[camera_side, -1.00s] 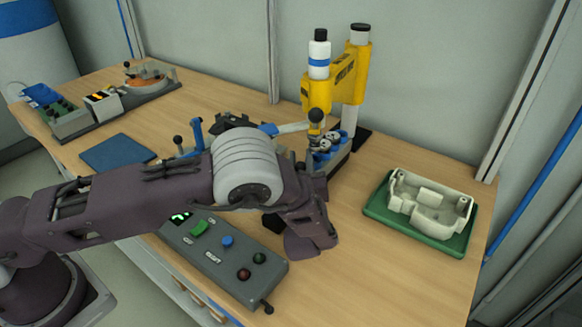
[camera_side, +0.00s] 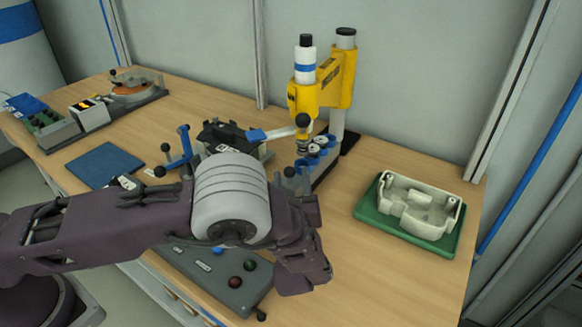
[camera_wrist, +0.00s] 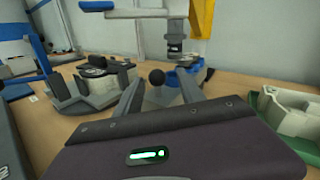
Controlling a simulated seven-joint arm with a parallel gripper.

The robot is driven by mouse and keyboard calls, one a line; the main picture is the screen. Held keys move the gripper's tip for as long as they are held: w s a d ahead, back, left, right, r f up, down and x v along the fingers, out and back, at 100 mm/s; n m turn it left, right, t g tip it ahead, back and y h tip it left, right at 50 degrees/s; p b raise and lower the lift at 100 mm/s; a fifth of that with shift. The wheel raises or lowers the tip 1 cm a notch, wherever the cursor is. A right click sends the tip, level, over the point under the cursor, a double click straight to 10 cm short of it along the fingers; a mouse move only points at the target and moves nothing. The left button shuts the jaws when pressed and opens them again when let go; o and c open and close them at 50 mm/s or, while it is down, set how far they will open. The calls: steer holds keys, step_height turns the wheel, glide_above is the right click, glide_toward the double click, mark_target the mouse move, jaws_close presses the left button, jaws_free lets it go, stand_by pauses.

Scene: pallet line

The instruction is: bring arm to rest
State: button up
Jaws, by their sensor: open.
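My gripper (camera_wrist: 160,97) shows in the wrist view as two grey fingers standing apart, with nothing held between them. A round black knob (camera_wrist: 157,77) shows in the gap; I cannot tell how far beyond the fingertips it is. In the side view my arm reaches in from the left, above the front of the bench, and its wrist hides most of the gripper. The yellow press (camera_side: 330,80) stands behind my wrist, apart from it. It shows partly at the top of the wrist view (camera_wrist: 201,18).
A grey control box (camera_side: 222,280) lies under my forearm, partly hidden. A green tray (camera_side: 440,243) with a pale casting (camera_side: 425,205) is at right. A dark fixture (camera_side: 222,138) and blue mat (camera_side: 104,165) are behind the arm. Bench (camera_side: 365,265) is bare at front right.

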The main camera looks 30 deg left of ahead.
steer(key=shift+s+d, duration=0.35)
steer(key=shift+s, duration=0.2)
steer(key=s+a+r+n+g, duration=0.3)
steer(key=r+n, duration=0.3)
steer(key=s+a+r+n+g, duration=0.2)
steer(key=s+r+n+g, duration=0.15)
steer(key=r+n, duration=0.2)
steer(key=s+a+r+n+g+h, duration=0.2)
steer(key=s+a+r+n+g, duration=0.2)
steer(key=s+a+n, duration=0.3)
steer(key=s+d+r+n+h, duration=0.1)
steer(key=s+n+h, duration=0.3)
steer(key=s, duration=0.5)
steer(key=s+d+r+n+t+h, duration=0.1)
steer(key=s+n+h, duration=0.3)
steer(key=s, duration=0.6)
steer(key=shift+r, duration=0.9)
